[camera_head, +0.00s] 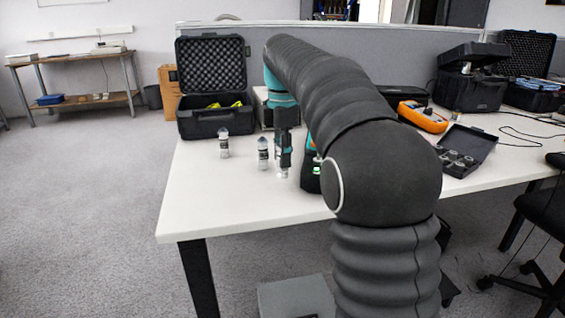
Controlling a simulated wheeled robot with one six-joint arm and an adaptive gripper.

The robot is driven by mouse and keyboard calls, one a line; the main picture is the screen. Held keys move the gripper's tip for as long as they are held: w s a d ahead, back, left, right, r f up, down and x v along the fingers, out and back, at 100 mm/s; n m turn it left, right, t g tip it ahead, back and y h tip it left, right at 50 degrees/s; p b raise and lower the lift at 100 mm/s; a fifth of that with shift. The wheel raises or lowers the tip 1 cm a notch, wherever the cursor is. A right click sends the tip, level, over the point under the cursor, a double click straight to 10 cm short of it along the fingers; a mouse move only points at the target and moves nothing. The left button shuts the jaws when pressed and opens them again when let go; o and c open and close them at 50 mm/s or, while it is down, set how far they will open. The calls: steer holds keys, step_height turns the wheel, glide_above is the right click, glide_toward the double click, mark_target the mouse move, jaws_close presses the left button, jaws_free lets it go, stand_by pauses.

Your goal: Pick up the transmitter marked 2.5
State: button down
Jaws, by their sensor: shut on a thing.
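Two small grey-white transmitters stand upright on the white table, one further left (224,143) and one nearer the arm (263,154). My gripper (283,168) points down just right of the second one. It is shut on a transmitter (283,173), of which only a small part shows at the fingertips. The markings are too small to read, so I cannot tell which transmitter is marked 2.5. I cannot tell whether the held one touches the table.
An open black case (212,120) with yellow-green items stands at the back left of the table. An orange meter (422,116) and an open dark box (466,150) lie to the right. The table's front left is clear (210,195). My arm hides the middle.

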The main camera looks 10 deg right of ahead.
steer(key=s+d+r+p, duration=0.1)
steer(key=s+d+r, duration=0.7)
steer(key=r, duration=0.3)
steer(key=shift+s+r+p, duration=0.2)
steer(key=shift+r+p, duration=0.15)
stand_by(0.4)
